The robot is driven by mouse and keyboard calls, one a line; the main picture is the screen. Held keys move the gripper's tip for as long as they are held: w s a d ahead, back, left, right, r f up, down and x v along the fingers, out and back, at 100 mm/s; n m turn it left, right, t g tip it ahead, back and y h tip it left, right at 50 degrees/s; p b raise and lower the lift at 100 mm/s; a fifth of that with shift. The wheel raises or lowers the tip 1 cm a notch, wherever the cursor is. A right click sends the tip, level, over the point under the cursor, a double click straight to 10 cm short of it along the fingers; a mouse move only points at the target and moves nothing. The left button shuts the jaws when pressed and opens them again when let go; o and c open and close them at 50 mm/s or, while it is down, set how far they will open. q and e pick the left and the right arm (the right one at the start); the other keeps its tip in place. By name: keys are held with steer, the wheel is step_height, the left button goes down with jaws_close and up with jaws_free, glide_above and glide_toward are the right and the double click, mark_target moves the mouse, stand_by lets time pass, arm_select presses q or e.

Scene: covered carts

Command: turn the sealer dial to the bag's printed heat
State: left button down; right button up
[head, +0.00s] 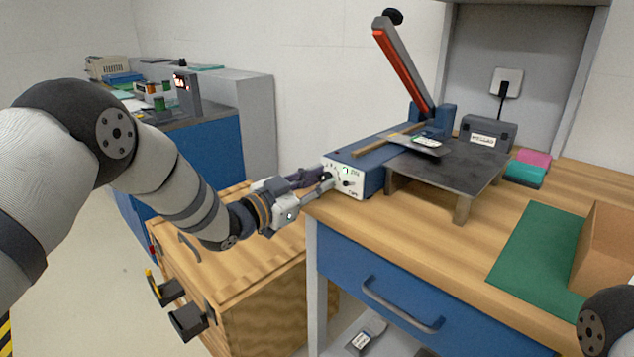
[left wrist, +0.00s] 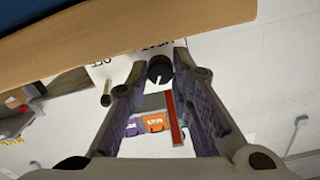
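The sealer (head: 368,165) is a blue box with a white front panel (head: 345,190) at the bench's left edge. My left gripper (head: 326,180) reaches the panel from the left. My right gripper is out of view.
The sealer's red lever arm (head: 403,68) stands raised. A dark platform (head: 470,170) is right of the sealer. A green mat (head: 535,245) and a cardboard box (head: 608,250) lie further right. A wooden cart (head: 235,285) stands below my left arm.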

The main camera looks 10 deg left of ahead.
arm_select(q)
steer(key=shift+m, duration=0.4)
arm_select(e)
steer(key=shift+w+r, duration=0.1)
arm_select(q)
steer(key=shift+m+p, duration=0.3)
steer(key=shift+m, duration=2.1)
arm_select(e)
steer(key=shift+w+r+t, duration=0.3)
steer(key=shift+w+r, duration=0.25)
arm_select(q)
steer(key=c, duration=1.4)
jaws_free()
steer(key=v, duration=1.2)
